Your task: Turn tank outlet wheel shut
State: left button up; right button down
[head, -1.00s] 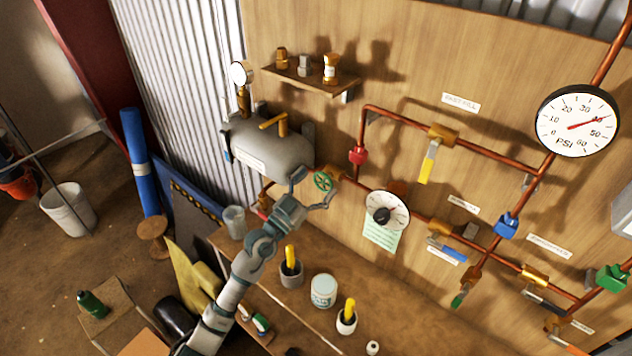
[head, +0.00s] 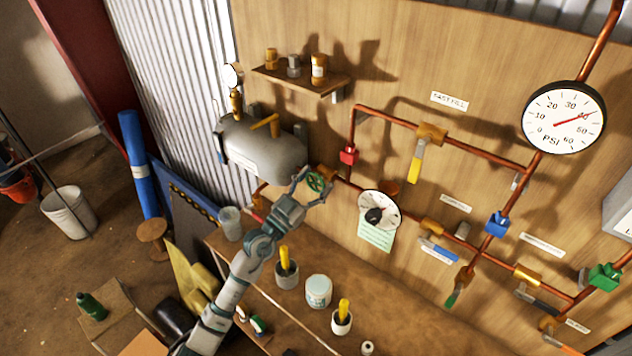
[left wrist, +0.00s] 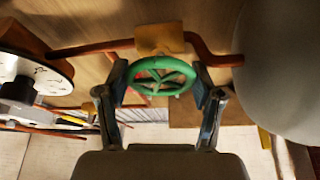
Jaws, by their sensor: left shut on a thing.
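The tank outlet wheel (head: 316,182) is a small green spoked handwheel on the copper pipe at the right end of the grey tank (head: 262,152). My left gripper (head: 312,186) is shut on the wheel. In the left wrist view the green wheel (left wrist: 160,77) sits between the two fingers of the left gripper (left wrist: 161,92), one at each side of its rim. A brass valve body (left wrist: 159,38) shows behind the wheel. My right gripper is not in view.
A dial with a black knob (head: 379,211) is on the wall right of the wheel. Copper pipes with several valves and a large pressure gauge (head: 563,118) lie further right. A shelf (head: 300,82) is above. Pots and a white tub (head: 318,291) stand on the bench below.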

pick_arm(q)
jog(key=shift+f+m+g+h, duration=0.3)
jog(key=shift+m+g, duration=0.1)
jog(key=shift+m, duration=0.5)
jog(key=shift+d+m+g+h, duration=0.1)
jog(key=shift+m+g+h, duration=0.3)
jog(key=shift+m, duration=0.5)
jog(key=m+g+p, duration=0.2)
jog(key=m, duration=0.1)
jog(key=shift+s+m+h, duration=0.1)
jog(key=shift+m+h, duration=0.2)
jog(key=shift+m, duration=0.1)
jog(key=shift+f+m+g+p, duration=0.1)
jog(key=shift+m+g+p, duration=0.35)
jog(key=shift+m, duration=0.55)
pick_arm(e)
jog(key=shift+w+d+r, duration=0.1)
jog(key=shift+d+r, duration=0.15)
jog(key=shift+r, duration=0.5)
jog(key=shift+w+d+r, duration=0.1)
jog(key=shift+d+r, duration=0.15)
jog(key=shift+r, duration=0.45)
pick_arm(q)
jog(key=shift+d, duration=0.1)
